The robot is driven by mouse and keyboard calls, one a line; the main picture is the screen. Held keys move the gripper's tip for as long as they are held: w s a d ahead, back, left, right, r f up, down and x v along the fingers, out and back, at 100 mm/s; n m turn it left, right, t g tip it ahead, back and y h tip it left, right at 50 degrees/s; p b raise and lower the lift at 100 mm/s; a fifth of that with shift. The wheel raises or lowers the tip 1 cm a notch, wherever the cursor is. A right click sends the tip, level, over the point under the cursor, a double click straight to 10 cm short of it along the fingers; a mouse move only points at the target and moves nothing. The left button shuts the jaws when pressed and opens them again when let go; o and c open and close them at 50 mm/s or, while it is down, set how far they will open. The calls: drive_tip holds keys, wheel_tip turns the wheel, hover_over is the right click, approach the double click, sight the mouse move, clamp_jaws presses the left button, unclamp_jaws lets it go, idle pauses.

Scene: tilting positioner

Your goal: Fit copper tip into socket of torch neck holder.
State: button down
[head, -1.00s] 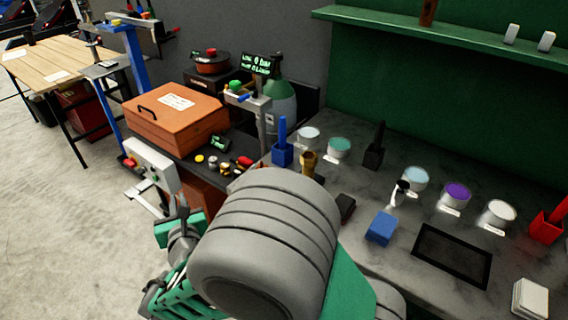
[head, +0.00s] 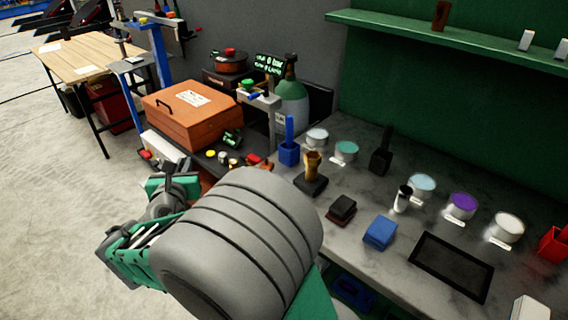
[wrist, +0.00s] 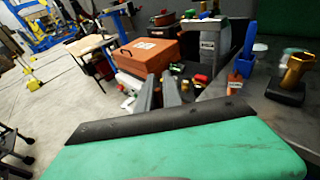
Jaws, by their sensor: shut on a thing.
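My gripper (wrist: 160,94) shows in the wrist view as two grey fingers close together, pointing away over the bench edge. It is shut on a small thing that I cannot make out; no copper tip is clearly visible.
An orange case (head: 190,112) sits behind my gripper. A blue holder (head: 289,152), several round tubs, a blue block (head: 380,232) and a black tray (head: 452,265) occupy the bench (head: 345,262). A gas cylinder (head: 291,100) stands at the back.

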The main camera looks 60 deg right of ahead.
drive_tip(key=s+d+r+m+g+h, duration=0.1)
drive_tip(key=s+d+r+m+g, duration=0.25)
drive_tip(key=s+d, duration=0.5)
drive_tip(key=s+d+r+m+g+h+b, duration=0.1)
drive_tip(key=s+d+r+m+g, duration=0.2)
drive_tip(key=s+d+g, duration=0.5)
drive_tip(key=s+d+r+m+g+h, duration=0.1)
drive_tip(key=s+d+r+m, duration=0.2)
drive_tip(key=s+d, duration=0.55)
drive_tip(key=w+d+f, duration=0.1)
drive_tip(key=d+f, duration=0.2)
drive_tip(key=w+d+f, duration=0.1)
drive_tip(key=d+f, duration=0.2)
drive_tip(key=w+d+f+p, duration=0.1)
drive_tip(key=d+f, duration=0.2)
drive_tip(key=shift+w+d+f, duration=0.15)
drive_tip(key=shift+w+f, duration=0.1)
drive_tip(key=shift+w, duration=0.15)
drive_tip(key=f, duration=0.3)
drive_tip(key=shift+w+d+f+p, duration=0.1)
drive_tip(key=shift+d+f+p, duration=0.2)
drive_tip(key=shift+f, duration=0.1)
drive_tip(key=shift+f, duration=0.1)
